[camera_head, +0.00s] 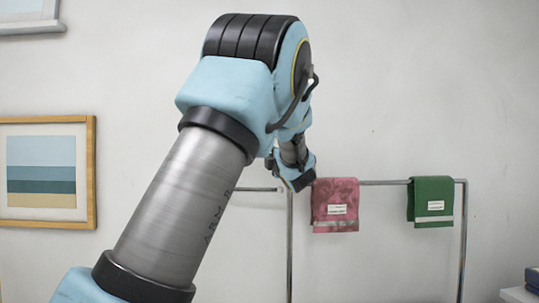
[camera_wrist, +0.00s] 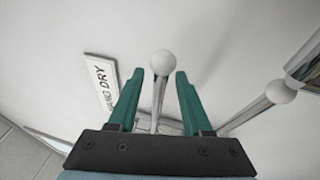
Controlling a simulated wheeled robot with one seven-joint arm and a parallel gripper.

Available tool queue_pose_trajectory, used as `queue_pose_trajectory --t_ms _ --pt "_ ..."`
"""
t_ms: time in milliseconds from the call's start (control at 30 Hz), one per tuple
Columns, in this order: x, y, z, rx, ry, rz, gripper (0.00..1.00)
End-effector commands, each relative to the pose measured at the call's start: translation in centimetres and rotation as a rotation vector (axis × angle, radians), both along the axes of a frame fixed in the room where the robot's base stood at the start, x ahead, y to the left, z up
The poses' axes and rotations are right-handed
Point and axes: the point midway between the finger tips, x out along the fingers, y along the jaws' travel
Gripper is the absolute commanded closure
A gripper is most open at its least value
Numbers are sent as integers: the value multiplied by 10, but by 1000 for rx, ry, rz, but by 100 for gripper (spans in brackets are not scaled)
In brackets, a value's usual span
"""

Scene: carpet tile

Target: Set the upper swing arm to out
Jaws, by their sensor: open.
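In the wrist view, my gripper (camera_wrist: 160,74) is open, its two green fingers on either side of a thin metal swing arm (camera_wrist: 158,100) with a white ball end. The ball sits between the fingertips; a gap shows on both sides. A second rod (camera_wrist: 245,115) with a white ball end (camera_wrist: 280,92) is to the right, outside the fingers. I cannot tell for sure which rod is the upper one. In the head view, a thin rod (camera_head: 258,189) runs left of the rack's post, partly hidden by my arm. My gripper there is mostly hidden by my wrist.
A metal rack (camera_head: 462,240) stands against the wall, with a red towel (camera_head: 335,205) and a green towel (camera_head: 431,201) on its top rail. A "HANG DRY" sign (camera_wrist: 102,88) is left of the fingers. A framed picture (camera_head: 92,172) hangs at left.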

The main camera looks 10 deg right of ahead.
Motion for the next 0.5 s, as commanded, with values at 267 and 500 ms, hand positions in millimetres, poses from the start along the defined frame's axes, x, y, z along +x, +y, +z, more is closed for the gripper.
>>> queue_pose_trajectory --t_ms 267,500 --pt "0 0 0 0 0 0 62" --pt "0 0 0 0 0 1 89"
